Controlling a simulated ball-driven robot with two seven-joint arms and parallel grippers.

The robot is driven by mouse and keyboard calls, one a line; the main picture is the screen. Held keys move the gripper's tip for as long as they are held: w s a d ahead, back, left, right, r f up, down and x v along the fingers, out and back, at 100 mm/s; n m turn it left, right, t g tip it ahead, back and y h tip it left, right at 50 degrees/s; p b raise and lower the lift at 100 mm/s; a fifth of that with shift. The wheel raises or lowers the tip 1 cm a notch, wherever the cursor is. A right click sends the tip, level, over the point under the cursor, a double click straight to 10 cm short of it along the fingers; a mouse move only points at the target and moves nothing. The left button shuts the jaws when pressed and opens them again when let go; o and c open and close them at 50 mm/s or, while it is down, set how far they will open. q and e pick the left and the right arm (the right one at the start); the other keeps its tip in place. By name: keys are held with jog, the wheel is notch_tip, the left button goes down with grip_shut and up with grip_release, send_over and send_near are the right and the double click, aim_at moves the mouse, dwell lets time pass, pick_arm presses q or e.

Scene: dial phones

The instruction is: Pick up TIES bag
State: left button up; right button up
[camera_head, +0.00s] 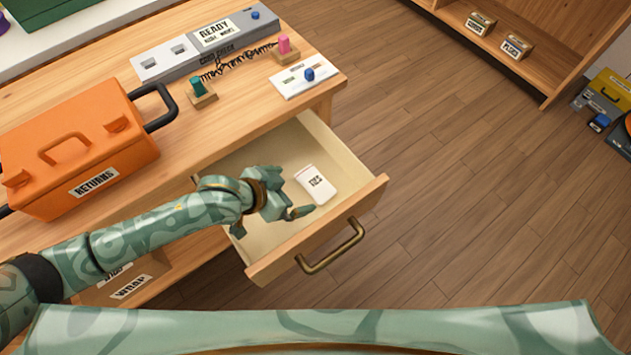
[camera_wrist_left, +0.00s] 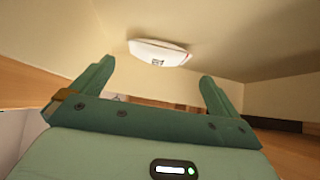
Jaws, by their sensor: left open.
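The TIES bag (camera_head: 316,185) is a small white packet with dark print, lying flat in the open drawer (camera_head: 374,197). It also shows in the left wrist view (camera_wrist_left: 158,52), ahead of the fingers and centred between them. My left gripper (camera_head: 293,194) is over the drawer, just left of the bag, with its fingers toward it. In the left wrist view my left gripper (camera_wrist_left: 155,85) has its two fingers wide apart with nothing between them. The bag appears apart from the fingers. My right gripper is not in view.
The drawer has a brass handle (camera_head: 331,247) and raised walls around the bag. On the desk above stand an orange RETURNS box (camera_head: 85,145), a grey READY panel (camera_head: 205,42), a coiled cord and a white card (camera_head: 300,78).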

aim_at(309, 186)
pick_arm(q)
jog(key=b+x, duration=0.1)
jog(key=x, duration=0.1)
jog(key=shift+w+d+f, duration=0.15)
jog(key=shift+f, duration=0.2)
jog(key=b+x, duration=0.2)
jog(key=x, duration=0.2)
jog(key=shift+f, duration=0.1)
jog(key=shift+w+d+f+b, duration=0.2)
jog(key=shift+w+d+b, duration=0.1)
jog(key=shift+r, duration=0.1)
jog(key=c, duration=0.8)
